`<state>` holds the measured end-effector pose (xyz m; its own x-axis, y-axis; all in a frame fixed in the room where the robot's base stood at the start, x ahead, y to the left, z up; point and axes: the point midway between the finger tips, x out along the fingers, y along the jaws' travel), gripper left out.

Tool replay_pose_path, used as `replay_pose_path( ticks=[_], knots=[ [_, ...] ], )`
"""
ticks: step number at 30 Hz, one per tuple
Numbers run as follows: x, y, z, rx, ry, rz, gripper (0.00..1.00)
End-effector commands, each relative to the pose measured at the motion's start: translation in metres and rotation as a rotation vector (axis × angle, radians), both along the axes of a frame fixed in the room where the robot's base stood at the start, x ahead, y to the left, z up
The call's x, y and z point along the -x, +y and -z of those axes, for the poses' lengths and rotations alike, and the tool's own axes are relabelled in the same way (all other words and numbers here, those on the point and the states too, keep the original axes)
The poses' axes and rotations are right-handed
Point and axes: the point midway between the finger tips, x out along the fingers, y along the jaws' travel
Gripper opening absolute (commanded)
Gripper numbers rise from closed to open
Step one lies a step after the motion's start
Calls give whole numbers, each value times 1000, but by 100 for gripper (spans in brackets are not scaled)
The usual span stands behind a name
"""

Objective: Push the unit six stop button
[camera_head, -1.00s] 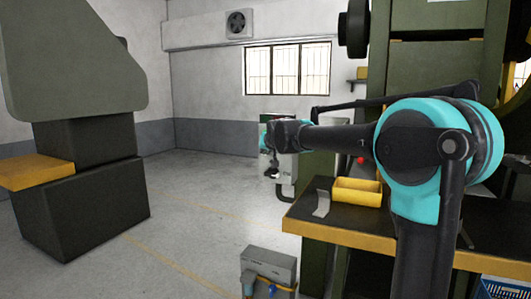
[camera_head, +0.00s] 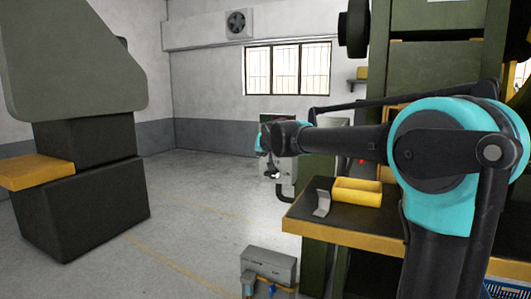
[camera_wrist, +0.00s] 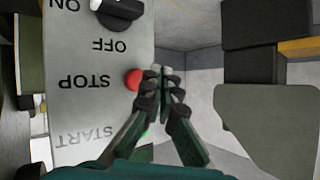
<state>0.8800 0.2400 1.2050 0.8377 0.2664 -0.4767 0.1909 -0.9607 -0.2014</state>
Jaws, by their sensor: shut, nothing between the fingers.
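In the wrist view a grey control panel (camera_wrist: 75,110) shows upside down, with the labels START, STOP, OFF and ON. The red stop button (camera_wrist: 133,80) is beside the word STOP at the panel's right side. My gripper (camera_wrist: 161,72) is shut and empty, its fingertips just right of the red button in the picture; I cannot tell whether they touch it. A bit of green (camera_wrist: 147,135) shows behind the left finger, partly hidden. In the head view my gripper (camera_head: 270,172) is small in front of the grey panel box, and the button is not distinguishable there.
A black rotary knob (camera_wrist: 117,12) sits on the panel near OFF. In the head view a workbench (camera_head: 370,236) with a yellow bin (camera_head: 357,192) stands below my arm. A large green machine (camera_head: 75,60) stands left.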

Motion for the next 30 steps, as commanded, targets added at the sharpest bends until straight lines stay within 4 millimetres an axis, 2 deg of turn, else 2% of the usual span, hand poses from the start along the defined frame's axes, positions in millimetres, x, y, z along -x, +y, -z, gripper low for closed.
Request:
replay_pose_path(
  ticks=[6,12,30],
  knots=[
    [19,7,0,-1,0,-2,0],
    [30,11,0,-1,0,-1,0],
    [31,11,0,0,0,0,0]
  ],
)
